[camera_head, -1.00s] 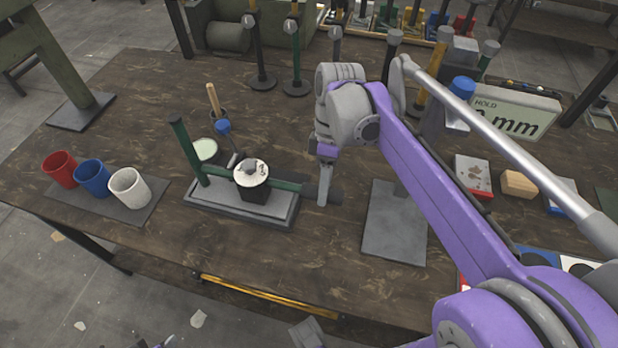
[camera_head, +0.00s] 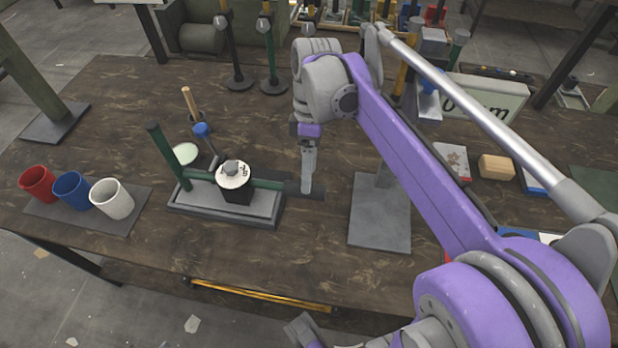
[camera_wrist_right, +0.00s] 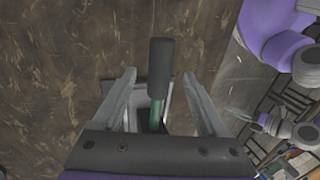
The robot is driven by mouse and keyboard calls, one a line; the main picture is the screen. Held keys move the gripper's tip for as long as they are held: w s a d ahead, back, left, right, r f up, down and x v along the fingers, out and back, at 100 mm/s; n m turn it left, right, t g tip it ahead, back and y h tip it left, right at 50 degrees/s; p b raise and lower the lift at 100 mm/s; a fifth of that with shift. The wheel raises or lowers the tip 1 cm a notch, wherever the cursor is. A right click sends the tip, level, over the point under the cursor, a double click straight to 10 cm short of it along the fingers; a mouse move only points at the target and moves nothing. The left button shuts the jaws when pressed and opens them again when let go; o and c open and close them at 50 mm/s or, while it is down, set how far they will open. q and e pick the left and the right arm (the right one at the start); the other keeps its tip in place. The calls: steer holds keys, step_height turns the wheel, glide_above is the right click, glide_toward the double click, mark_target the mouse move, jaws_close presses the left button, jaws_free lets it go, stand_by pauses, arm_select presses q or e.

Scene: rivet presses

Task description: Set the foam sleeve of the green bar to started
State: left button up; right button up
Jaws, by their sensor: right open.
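The green bar (camera_head: 268,184) runs sideways from a fixture on a low grey base, left of centre in the head view. Its dark foam sleeve (camera_head: 318,192) covers the right end, and the bar sticks out past the base. In the right wrist view the sleeve (camera_wrist_right: 160,65) lies between the fingers, with the green bar (camera_wrist_right: 154,115) below it. My right gripper (camera_head: 307,187) is open at the sleeve, one finger on each side, with gaps showing in the wrist view (camera_wrist_right: 161,76). How far the sleeve sits along the bar is hard to tell.
A white-topped dark block (camera_head: 235,180) stands at the bar's middle. A green upright post (camera_head: 168,157) rises at the fixture's left. Red, blue and white cups (camera_head: 111,199) stand further left. A grey plate (camera_head: 380,225) with a stand is right of the sleeve. The table's front is clear.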

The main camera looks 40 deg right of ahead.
steer(key=p+v, duration=0.1)
steer(key=v, duration=0.6)
steer(key=shift+r, duration=0.15)
stand_by(0.3)
